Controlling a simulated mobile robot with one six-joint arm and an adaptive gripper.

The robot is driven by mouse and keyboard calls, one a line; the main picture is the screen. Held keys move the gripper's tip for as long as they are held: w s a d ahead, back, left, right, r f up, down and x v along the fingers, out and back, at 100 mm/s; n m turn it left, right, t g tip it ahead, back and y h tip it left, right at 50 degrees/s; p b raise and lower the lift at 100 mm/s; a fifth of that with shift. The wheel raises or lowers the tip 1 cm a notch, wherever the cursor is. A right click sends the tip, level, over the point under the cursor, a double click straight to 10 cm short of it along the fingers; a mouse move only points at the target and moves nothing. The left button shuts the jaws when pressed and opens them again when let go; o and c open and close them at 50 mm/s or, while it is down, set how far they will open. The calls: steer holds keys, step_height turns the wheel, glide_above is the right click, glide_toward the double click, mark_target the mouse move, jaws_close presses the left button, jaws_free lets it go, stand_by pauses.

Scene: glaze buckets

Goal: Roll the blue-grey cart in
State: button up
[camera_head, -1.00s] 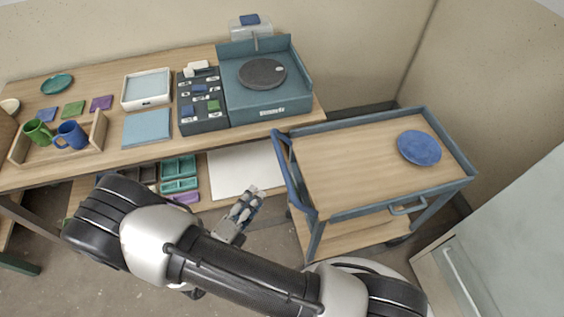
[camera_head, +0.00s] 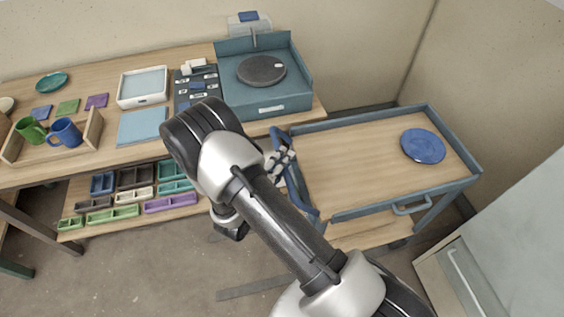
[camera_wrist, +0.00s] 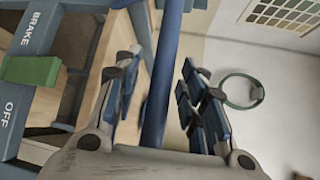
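The blue-grey cart (camera_head: 400,207) stands right of the workbench. It has a wooden top and a blue bar handle (camera_head: 304,203) along its left end. My gripper (camera_head: 280,158) is at this handle. In the wrist view the handle bar (camera_wrist: 160,75) runs between the two fingers of my gripper (camera_wrist: 160,68). The fingers are open, with a gap on both sides of the bar. A green brake lever (camera_wrist: 30,70) sits at the left between the words BRAKE and OFF. A blue plate (camera_head: 423,146) lies on the cart's top.
The wooden workbench (camera_head: 100,122) holds mugs, tiles and a turntable box (camera_head: 268,98). Trays lie on its low shelf (camera_head: 128,220). A pale cabinet (camera_head: 500,245) stands at the lower right. Walls close off the back and right. Floor is open in front of the bench.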

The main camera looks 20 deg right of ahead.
steer(key=shift+d, duration=0.1)
steer(key=shift+c, duration=0.4)
jaws_close()
stand_by(0.3)
